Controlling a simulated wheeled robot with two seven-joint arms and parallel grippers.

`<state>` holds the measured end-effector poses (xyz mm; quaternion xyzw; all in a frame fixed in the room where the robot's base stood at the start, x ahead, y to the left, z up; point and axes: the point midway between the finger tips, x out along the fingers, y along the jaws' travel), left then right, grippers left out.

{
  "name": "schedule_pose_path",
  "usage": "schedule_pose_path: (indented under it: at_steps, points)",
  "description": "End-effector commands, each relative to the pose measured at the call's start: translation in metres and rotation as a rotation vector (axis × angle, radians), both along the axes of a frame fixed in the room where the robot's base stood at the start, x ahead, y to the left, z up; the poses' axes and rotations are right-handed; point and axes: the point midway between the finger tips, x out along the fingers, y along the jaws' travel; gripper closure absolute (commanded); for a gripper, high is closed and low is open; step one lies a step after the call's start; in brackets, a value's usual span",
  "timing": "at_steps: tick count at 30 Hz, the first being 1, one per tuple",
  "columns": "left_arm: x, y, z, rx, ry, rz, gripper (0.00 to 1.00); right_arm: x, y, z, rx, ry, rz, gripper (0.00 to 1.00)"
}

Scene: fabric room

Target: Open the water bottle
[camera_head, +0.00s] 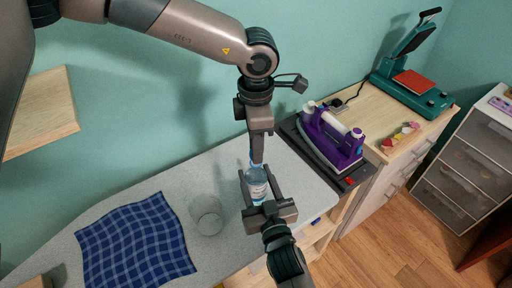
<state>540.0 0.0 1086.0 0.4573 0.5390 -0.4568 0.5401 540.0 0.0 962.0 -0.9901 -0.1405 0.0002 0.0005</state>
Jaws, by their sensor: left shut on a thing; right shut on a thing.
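A small clear water bottle (257,186) with a pale label stands upright on the grey table near its right end. My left gripper (257,158) comes down from above and is shut on the bottle's top; its fingers hide the cap, so I cannot tell whether it is loose. My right gripper (258,184) reaches in from the front, with its fingers on either side of the bottle's body, shut on it.
A clear glass (207,215) stands left of the bottle. A blue checked cloth (135,242) lies further left on the grey table (180,185). A purple iron (331,140) sits on a dark board to the right. A teal heat press (412,85) stands at the back right.

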Motion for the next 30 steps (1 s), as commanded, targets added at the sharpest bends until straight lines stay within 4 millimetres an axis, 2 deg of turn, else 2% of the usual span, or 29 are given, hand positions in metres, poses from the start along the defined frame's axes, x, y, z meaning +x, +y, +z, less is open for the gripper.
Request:
schedule_pose_path:
  at_steps: [19, 30]
  points:
    - [0.000, 0.000, 0.007, 0.000, -0.001, 0.000, 1.00, 0.000, 0.000, 0.000, 0.000, 0.001, 0.000, 1.00]
    - [0.000, 0.000, 0.041, -0.001, -0.001, 0.001, 1.00, 0.000, 0.000, -0.001, 0.000, 0.001, 0.000, 1.00]
